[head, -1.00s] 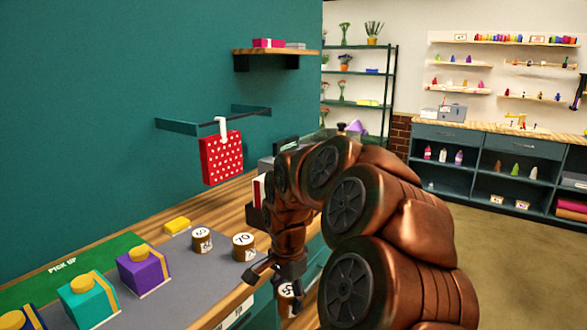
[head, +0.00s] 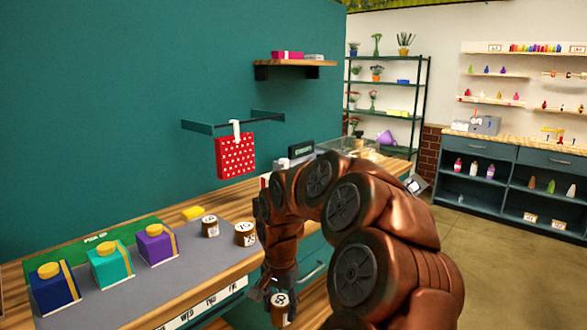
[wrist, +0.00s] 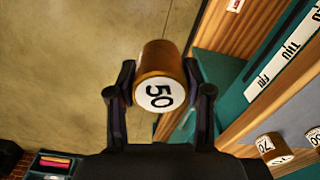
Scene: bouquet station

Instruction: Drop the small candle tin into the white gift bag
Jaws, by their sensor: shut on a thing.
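A brown candle tin marked 50 (wrist: 160,75) is between the two fingers of my gripper (wrist: 160,92), which is shut on it. In the head view the held tin (head: 279,312) hangs low, in front of the counter's front edge and off its top. My gripper (head: 280,293) is above it there. Two other brown tins stand on the grey mat: one (head: 210,227) farther left and one marked 70 (head: 245,235), which also shows in the wrist view (wrist: 272,149). I see no bag that is clearly white; my arm hides part of the counter.
A red bag with white dots (head: 236,158) hangs from a wall rail (head: 262,117). The floor (wrist: 70,70) beside the counter is clear.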

